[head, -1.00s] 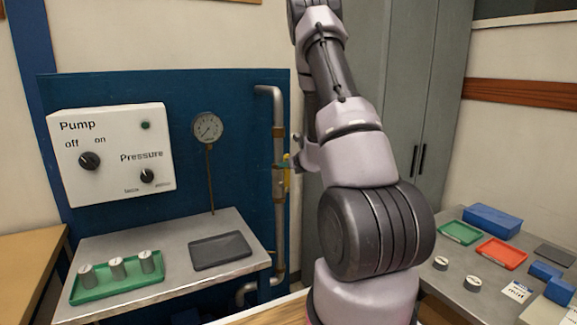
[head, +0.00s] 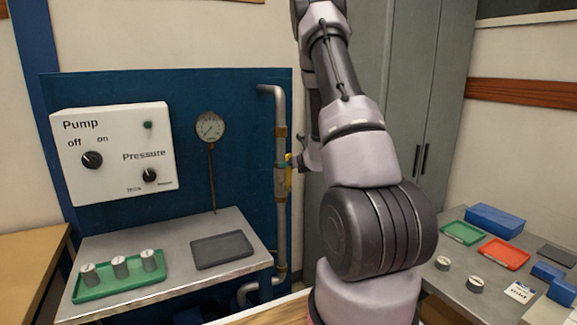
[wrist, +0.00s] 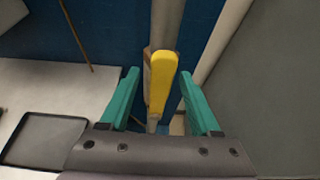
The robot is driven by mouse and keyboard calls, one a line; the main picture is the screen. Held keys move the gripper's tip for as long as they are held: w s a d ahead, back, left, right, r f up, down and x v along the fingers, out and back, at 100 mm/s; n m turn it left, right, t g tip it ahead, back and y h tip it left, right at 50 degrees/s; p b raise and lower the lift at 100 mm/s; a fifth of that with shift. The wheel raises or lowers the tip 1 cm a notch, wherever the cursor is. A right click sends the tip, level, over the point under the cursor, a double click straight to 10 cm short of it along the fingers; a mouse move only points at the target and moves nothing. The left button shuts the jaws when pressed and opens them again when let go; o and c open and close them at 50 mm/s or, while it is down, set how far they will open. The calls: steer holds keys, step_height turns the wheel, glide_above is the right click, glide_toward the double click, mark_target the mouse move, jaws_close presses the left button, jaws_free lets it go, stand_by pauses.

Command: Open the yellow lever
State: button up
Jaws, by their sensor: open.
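The yellow lever (wrist: 160,78) lies along the metal pipe (wrist: 165,25) in the wrist view, in line with it. In the head view a small part of the yellow lever (head: 289,160) shows at the pipe (head: 281,205), beside my arm's end. My gripper (wrist: 158,88) is open, with one green finger left of the lever and one right of it. A gap shows between the lever and each finger. Whether the fingertips reach the lever's depth, I cannot tell. In the head view my gripper's fingers are mostly hidden by my arm.
A blue panel (head: 240,90) backs the pipe, with a gauge (head: 210,128) and a pump control box (head: 112,150). A metal bench (head: 190,238) holds a dark tray (head: 222,249) and a green tray (head: 95,291) with metal cylinders. Grey cabinets (head: 440,90) stand behind my arm.

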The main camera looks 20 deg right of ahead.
steer(key=v, duration=0.9)
steer(key=shift+s, duration=0.25)
steer(key=shift+r, duration=0.1)
steer(key=s+a+r+n+g+y, duration=0.25)
steer(key=a+r+n+y, duration=0.6)
steer(key=a, duration=0.65)
steer(key=s+a+r+n+g, duration=0.4)
steer(key=s+a+r+n, duration=0.45)
steer(key=s+n, duration=0.25)
steer(key=s+d+r+n+h, duration=0.1)
steer(key=s+r+n+h, duration=0.1)
steer(key=s+n, duration=0.4)
steer(key=s+d+r+n+h, duration=0.2)
steer(key=s+n+h, duration=0.3)
steer(key=s+n, duration=0.1)
steer(key=shift+s+d+r, duration=0.35)
steer(key=shift+s, duration=0.1)
